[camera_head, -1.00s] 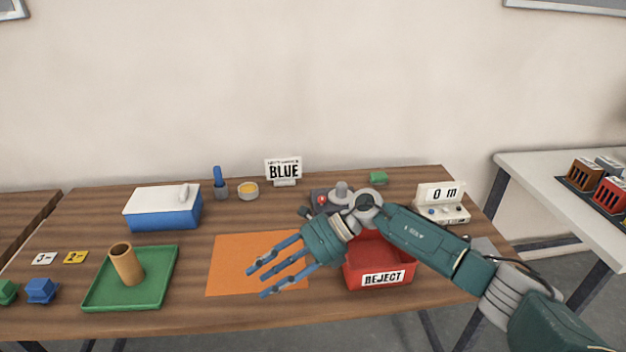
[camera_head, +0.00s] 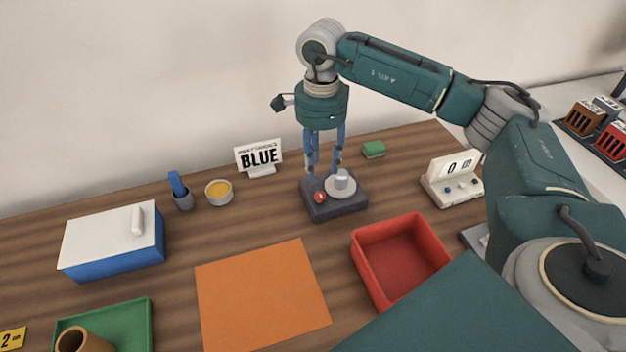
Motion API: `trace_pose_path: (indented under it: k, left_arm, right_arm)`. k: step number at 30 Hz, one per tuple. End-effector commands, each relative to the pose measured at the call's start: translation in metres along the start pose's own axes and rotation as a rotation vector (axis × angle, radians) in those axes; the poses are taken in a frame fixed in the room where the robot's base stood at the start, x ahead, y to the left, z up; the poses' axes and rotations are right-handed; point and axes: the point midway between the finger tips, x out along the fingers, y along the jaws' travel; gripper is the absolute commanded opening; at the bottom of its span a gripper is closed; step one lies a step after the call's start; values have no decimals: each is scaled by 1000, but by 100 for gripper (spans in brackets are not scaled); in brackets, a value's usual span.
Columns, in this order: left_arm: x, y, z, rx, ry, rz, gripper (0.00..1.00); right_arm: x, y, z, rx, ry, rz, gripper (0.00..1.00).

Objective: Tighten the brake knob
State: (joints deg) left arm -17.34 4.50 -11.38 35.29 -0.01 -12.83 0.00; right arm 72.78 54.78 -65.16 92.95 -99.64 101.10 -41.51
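A dark base (camera_head: 335,207) stands at the back of the table. It carries a grey round knob (camera_head: 342,184) on a disc and a small red knob (camera_head: 320,197). Nothing marks which is the brake knob. My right gripper (camera_head: 324,171) hangs over the back of this base with its fingers pointing down. Its fingers are spread apart with nothing between them. The fingertips look close to the grey knob, but I cannot tell whether they touch it. My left gripper is not in view.
A red bin (camera_head: 399,262) and an orange mat (camera_head: 262,296) lie in front. A BLUE sign (camera_head: 259,157), a yellow-filled bowl (camera_head: 219,192) and a green block (camera_head: 374,149) are near the back. A counter box (camera_head: 453,180) stands right, a blue-and-white box (camera_head: 112,241) left.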

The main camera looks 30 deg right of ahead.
Motion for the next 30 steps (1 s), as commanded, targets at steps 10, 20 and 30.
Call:
trace_pose_path:
  k: [10, 20, 30]
  left_arm:
    - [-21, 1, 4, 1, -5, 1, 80]
    - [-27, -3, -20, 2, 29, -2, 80]
    - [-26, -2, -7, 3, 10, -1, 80]
  right_arm:
    - [63, 2, 0, 1, -2, 5, 39]
    - [94, 0, 1, 1, -3, 1, 39]
    - [95, 0, 1, 1, -4, 1, 21]
